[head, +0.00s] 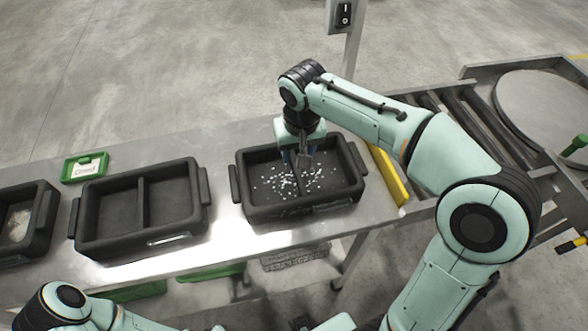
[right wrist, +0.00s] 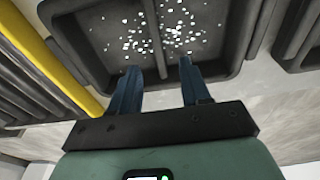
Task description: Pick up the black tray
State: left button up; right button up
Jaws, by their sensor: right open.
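A black two-compartment tray (head: 300,211) with side handles stands on the metal table, with small white pieces scattered in both compartments. My right gripper (head: 304,160) is over this tray, pointing down near its divider. In the right wrist view the tray (right wrist: 85,45) lies beyond the two blue fingers of the gripper (right wrist: 160,66), which are apart with nothing between them. A second black tray (head: 140,247) is empty, left of the first. A third black tray (head: 37,232), cut off at the left edge, holds something pale. My left arm shows at the lower left; its gripper is out of view.
A yellow bar (head: 388,175) lies right of the tray with white pieces, beside a roller conveyor (head: 425,100). A post with a switch box (head: 344,15) stands behind.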

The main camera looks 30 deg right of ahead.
send_over(298, 173)
jog(key=f, duration=0.3)
jog(key=s+f, duration=0.1)
jog(key=shift+a+f, duration=0.25)
jog(key=shift+f, duration=0.15)
jog(key=shift+w+f, duration=0.25)
jog(key=shift+f, duration=0.25)
jog(key=f, duration=0.5)
jog(key=shift+w+d, duration=0.3)
jog(key=shift+r, duration=0.1)
grip_shut()
